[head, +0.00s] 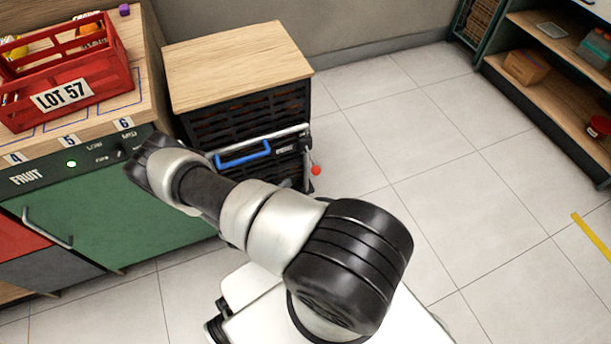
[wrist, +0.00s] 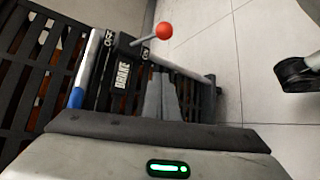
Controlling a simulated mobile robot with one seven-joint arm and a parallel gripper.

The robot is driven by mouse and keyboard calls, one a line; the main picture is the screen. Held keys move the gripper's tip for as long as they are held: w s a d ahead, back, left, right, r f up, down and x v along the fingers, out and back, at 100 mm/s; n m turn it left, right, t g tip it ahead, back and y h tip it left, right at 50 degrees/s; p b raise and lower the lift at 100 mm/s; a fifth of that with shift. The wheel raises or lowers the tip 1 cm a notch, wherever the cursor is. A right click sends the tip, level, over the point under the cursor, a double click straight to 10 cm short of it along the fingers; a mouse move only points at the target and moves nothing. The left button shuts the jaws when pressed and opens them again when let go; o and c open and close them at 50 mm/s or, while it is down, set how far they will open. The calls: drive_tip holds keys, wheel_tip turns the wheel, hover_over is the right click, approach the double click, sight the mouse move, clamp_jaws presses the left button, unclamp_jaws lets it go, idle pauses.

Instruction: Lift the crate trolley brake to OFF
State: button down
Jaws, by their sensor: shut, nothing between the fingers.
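The crate trolley (head: 240,110) is a black slatted box with a wooden top, and its slats fill the left of the wrist view (wrist: 25,75). Its brake lever is a thin grey rod with a red ball knob (head: 316,170), which also shows in the wrist view (wrist: 164,31). The rod meets a dark plate marked BRAKE (wrist: 122,76). My gripper (wrist: 159,78) is shut and empty, its fingertips beside the plate and below the knob in the picture, apart from the knob.
A blue handle (head: 242,154) sits on the trolley's front rail. A green cabinet (head: 130,205) stands left, with a red LOT 57 crate (head: 100,85) on its counter. Shelves (head: 560,80) stand at the far right. The tiled floor (head: 440,140) between is clear.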

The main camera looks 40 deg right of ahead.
drive_tip(key=w+d+f+b, duration=0.1)
drive_tip(key=d+b, duration=0.1)
drive_tip(key=d, duration=0.7)
drive_tip(key=shift+f+b, duration=0.35)
drive_tip(key=shift+w+d, duration=0.1)
idle(0.3)
